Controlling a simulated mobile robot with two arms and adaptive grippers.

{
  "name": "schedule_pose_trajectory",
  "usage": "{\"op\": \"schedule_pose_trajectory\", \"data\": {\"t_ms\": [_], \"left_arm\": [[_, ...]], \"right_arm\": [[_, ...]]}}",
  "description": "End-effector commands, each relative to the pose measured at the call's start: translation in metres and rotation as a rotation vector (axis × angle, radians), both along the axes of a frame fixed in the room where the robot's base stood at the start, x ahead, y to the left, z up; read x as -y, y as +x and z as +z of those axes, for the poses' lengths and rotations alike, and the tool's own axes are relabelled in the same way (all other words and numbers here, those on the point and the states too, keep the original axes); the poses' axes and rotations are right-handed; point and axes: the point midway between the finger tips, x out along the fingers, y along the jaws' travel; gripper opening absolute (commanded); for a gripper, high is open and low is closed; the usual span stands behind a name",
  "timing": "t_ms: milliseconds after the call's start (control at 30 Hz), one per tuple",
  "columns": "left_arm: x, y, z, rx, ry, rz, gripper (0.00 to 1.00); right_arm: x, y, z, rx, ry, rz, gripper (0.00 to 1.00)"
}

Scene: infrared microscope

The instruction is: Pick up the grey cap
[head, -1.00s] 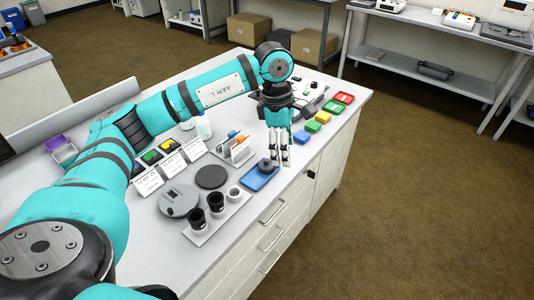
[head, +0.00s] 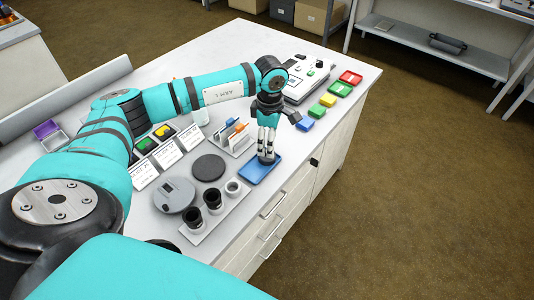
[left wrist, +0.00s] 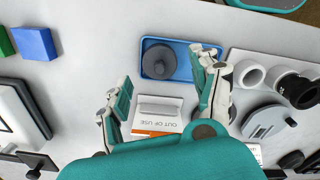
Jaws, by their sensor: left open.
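The grey cap (left wrist: 158,62) is a dark round disc with a raised knob, lying in a shallow blue tray (left wrist: 181,76) in the left wrist view. In the head view the blue tray (head: 251,177) is near the bench's front edge, and my gripper largely hides the cap there. My left gripper (head: 267,156) points down over the tray. In the left wrist view my left gripper (left wrist: 163,68) is open, its fingers apart on either side of the cap with nothing held between them. The height gap is unclear. My right gripper is not in view.
A card holder (head: 233,138) with an out-of-use label stands close to the tray. A plate with black cylinders (head: 214,208), a grey round lid (head: 174,194) and a black disc (head: 208,167) lie nearby. Coloured blocks (head: 316,110) line the right edge.

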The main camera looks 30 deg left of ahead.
Motion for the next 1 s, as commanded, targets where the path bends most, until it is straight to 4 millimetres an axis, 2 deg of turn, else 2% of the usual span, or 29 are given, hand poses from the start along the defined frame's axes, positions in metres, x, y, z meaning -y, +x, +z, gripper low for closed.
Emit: {"op": "schedule_pose_trajectory", "data": {"t_ms": [33,167,400,533,700,733,900,1000], "left_arm": [[0.0,0.0,-0.002,0.0,0.0,0.0,0.64],[-0.004,-0.001,-0.013,-0.003,0.001,0.001,0.64],[-0.008,-0.001,-0.047,-0.003,-0.001,0.0,0.64],[-0.009,0.0,-0.054,-0.001,0.0,0.0,0.64],[-0.008,0.0,-0.055,0.0,0.0,0.0,0.64],[-0.008,0.0,-0.055,0.0,0.0,0.0,0.63],[-0.008,0.0,-0.055,0.0,0.0,0.0,0.4],[-0.009,0.0,-0.054,0.0,0.0,0.0,0.39]], "right_arm": [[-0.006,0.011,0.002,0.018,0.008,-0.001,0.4],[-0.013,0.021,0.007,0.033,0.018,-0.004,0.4],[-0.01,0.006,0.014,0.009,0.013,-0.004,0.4],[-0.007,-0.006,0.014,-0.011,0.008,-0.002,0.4],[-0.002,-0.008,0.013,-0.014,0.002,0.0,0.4],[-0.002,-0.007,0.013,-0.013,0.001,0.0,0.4],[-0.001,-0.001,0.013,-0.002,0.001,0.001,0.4],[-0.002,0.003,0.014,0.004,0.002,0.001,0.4]]}}
